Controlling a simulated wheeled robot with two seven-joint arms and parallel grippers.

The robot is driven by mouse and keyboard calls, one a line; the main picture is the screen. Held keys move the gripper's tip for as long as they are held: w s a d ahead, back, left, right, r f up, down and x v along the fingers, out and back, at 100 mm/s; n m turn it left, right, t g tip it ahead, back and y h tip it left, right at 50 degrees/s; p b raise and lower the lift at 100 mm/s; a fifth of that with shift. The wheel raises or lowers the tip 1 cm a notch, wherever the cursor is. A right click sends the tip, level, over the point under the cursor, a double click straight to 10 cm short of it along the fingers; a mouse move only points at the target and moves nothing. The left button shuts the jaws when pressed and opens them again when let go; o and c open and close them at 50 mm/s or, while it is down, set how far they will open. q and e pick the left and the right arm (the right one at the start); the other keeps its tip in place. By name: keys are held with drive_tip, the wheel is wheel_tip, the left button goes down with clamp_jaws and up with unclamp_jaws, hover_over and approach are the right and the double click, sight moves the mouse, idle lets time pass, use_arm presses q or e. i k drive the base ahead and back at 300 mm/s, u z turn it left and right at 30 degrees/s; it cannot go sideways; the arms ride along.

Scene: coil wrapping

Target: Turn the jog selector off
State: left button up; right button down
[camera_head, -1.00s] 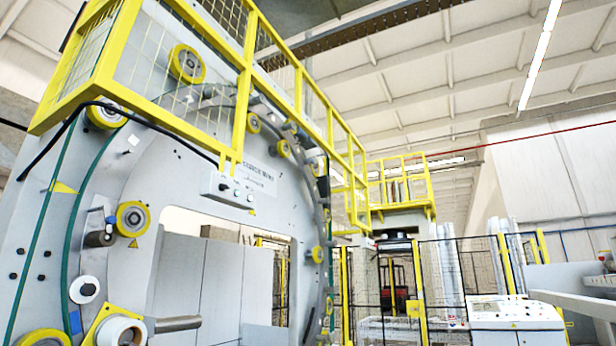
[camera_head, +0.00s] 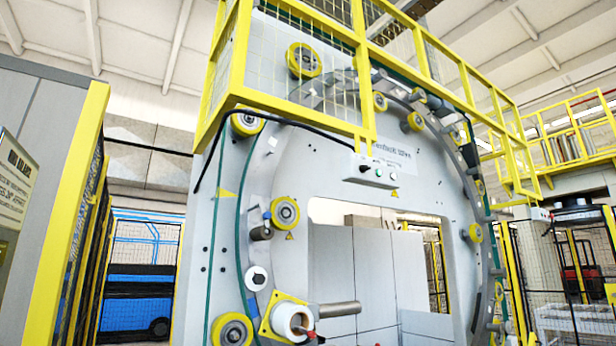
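A small light grey control box (camera_head: 374,172) is mounted on the front of the large ring-shaped wrapping machine (camera_head: 290,160), just above its opening. It carries a dark knob (camera_head: 364,168) and small round green-and-white controls. The box is too small in view to read labels, so I cannot tell which control is the jog selector or how it is set. A black cable runs to the box from the left. Neither of my grippers shows in this view.
Yellow railings (camera_head: 370,60) surround the machine's upper part. Yellow rollers and a white film roll (camera_head: 291,320) sit on the ring. A yellow-edged panel with a sign (camera_head: 14,180) stands at the left. Blue equipment (camera_head: 137,300) is behind mesh fencing. The floor is hardly visible.

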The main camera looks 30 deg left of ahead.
sight(363, 168)
drive_tip(key=u, duration=0.35)
drive_tip(key=i, duration=0.55)
drive_tip(key=z, duration=0.25)
drive_tip(key=k, duration=0.55)
drive_tip(key=z, duration=0.9)
drive_tip(key=i, duration=0.85)
drive_tip(key=u, duration=0.35)
